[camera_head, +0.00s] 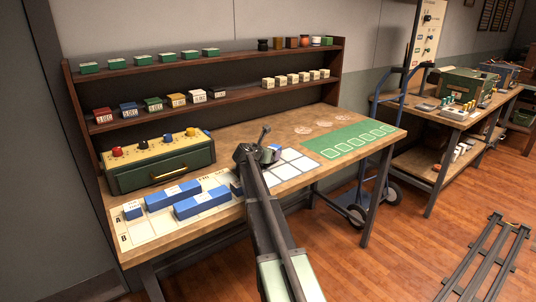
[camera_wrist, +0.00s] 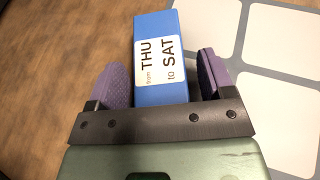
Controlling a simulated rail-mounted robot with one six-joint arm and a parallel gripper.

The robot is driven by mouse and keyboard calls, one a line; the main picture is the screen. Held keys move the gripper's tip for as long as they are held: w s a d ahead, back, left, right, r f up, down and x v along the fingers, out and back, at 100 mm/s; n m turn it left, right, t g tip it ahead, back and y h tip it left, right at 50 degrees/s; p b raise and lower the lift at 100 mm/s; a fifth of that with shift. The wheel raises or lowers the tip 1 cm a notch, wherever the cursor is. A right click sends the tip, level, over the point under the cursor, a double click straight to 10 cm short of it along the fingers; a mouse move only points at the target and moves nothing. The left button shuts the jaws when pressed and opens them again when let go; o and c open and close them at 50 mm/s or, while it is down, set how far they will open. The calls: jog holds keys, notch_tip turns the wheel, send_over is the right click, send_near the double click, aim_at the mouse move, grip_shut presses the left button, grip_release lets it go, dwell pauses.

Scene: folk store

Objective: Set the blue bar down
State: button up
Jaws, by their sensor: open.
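A blue bar (camera_wrist: 165,30) with a white label reading "from THU to SAT" lies between my two purple fingers in the wrist view. My gripper (camera_wrist: 163,78) is open, with a narrow gap on each side of the bar. Other blue bars, a small one (camera_head: 133,210), a long one (camera_head: 172,195) and another long one (camera_head: 202,204), rest on the pale lettered board (camera_head: 150,233) at left. Part of another blue piece (camera_head: 236,188) shows beside my arm.
A green box with coloured knobs (camera_head: 160,168) stands behind the board. Shelves (camera_head: 215,103) with small boxes rise at the back. A green mat (camera_head: 350,140) lies to the right, near bare wood. A hand truck (camera_head: 380,150) stands beyond the table.

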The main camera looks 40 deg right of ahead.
jog(key=p+v, duration=0.1)
jog(key=v, duration=0.3)
jog(key=p+v, duration=0.2)
jog(key=v, duration=0.2)
jog(key=p+v, duration=0.1)
jog(key=v, duration=0.3)
jog(key=shift+d+r+p, duration=0.2)
jog(key=shift+r+p, duration=0.1)
jog(key=shift+p, duration=0.05)
jog(key=shift+a, duration=0.15)
jog(key=shift+o, duration=0.5)
